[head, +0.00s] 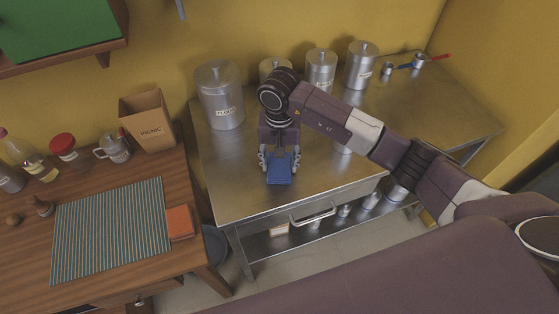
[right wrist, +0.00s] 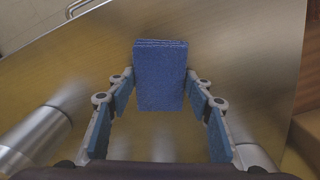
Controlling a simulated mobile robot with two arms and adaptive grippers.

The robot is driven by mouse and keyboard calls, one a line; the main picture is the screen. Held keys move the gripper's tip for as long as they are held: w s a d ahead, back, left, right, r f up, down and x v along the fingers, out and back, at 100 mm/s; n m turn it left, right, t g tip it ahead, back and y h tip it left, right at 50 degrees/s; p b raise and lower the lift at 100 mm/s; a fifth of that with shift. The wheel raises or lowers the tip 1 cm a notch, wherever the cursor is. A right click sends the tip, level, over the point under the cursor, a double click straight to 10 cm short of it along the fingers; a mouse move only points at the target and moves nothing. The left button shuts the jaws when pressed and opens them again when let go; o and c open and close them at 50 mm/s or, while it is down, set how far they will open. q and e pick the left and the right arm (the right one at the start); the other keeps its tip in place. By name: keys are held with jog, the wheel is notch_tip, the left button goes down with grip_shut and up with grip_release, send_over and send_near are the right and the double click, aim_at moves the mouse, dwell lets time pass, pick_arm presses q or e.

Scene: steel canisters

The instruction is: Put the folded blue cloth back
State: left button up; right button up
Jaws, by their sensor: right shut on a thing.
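The folded blue cloth (head: 281,172) is a small flat block over the front left part of the steel table (head: 235,185). My right gripper (head: 280,162) comes down from above and is shut on the cloth, one finger on each side. In the right wrist view the cloth (right wrist: 160,75) shows between and beyond the fingertips of my right gripper (right wrist: 160,88). I cannot tell whether the cloth touches the steel top. My left gripper is not in view.
Several steel canisters, one a large flour canister (head: 219,95), stand along the back of the steel table. A wooden table (head: 185,160) at left holds a striped mat (head: 110,230), an orange folded item (head: 179,222) and a picnic box (head: 147,120). The steel top's front left is clear.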

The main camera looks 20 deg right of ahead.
aim_at(280, 166)
jog(key=shift+f, duration=0.15)
jog(key=o, duration=0.7)
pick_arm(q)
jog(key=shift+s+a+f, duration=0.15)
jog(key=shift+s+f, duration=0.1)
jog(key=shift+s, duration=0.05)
pick_arm(e)
jog(key=o, duration=0.4)
jog(key=shift+r, duration=0.25)
jog(key=shift+w+r, duration=0.15)
jog(key=shift+r, duration=0.15)
pick_arm(q)
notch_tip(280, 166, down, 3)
jog(key=b, duration=0.3)
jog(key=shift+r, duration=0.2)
pick_arm(e)
notch_tip(280, 166, up, 11)
jog(key=shift+r, duration=0.15)
